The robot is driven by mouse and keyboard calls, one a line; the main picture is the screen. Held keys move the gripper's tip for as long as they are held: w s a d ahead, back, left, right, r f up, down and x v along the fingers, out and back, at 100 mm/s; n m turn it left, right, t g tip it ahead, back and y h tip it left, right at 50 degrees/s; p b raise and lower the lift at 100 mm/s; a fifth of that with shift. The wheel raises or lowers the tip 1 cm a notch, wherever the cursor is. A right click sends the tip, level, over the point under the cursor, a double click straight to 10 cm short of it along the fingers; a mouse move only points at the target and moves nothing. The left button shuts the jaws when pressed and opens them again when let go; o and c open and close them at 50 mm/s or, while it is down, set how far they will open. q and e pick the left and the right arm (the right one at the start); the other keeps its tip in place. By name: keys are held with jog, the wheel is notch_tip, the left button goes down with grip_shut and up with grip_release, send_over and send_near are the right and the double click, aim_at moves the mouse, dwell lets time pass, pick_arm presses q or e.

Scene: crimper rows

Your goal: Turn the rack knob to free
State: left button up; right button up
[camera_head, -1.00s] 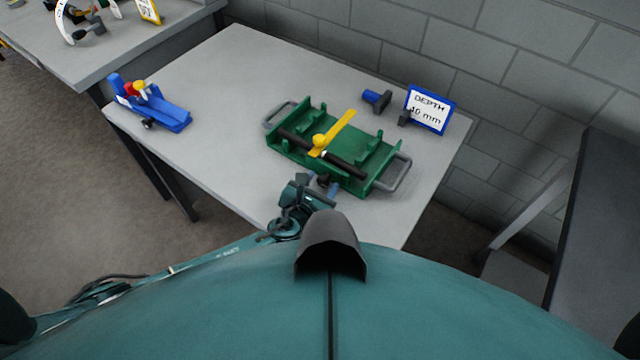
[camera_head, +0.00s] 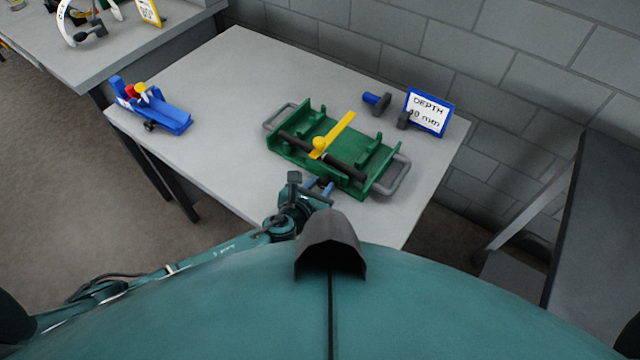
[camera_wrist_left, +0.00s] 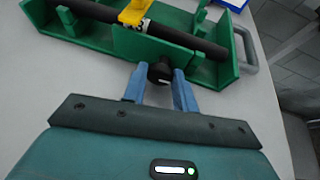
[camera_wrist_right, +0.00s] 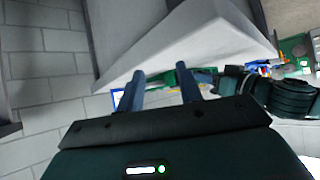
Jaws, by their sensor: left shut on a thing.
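The green rack (camera_head: 318,155) lies on the grey table, with a black bar (camera_head: 345,165) along it and a yellow lever (camera_head: 335,133) across the bar. The rack's black knob (camera_wrist_left: 159,73) is on its near side in the left wrist view. My left gripper (camera_wrist_left: 160,82) has its blue fingers on either side of the knob and is shut on it. In the head view my left gripper (camera_head: 319,188) is at the rack's near edge, partly hiding the knob. My right gripper (camera_wrist_right: 161,82) is held away from the rack, its fingers apart with nothing between them.
A blue sign (camera_head: 428,111) reading "DEPTH 10 mm" stands at the table's back right, beside a blue-and-black tool (camera_head: 378,102). A blue fixture (camera_head: 151,107) sits at the left. The table (camera_head: 213,85) is clear between it and the rack.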

pick_arm(q)
jog(key=shift+w+a+n+g+h+p, duration=0.1)
jog(key=shift+n+g+h+p, duration=0.15)
jog(key=shift+n+g+h, duration=0.45)
jog(key=shift+a+n+g+h+p, duration=0.15)
jog(key=shift+n+h, duration=0.25)
jog(key=shift+n, duration=0.6)
jog(key=o, duration=1)
jog(key=shift+d, duration=0.1)
jog(key=v, duration=1.3)
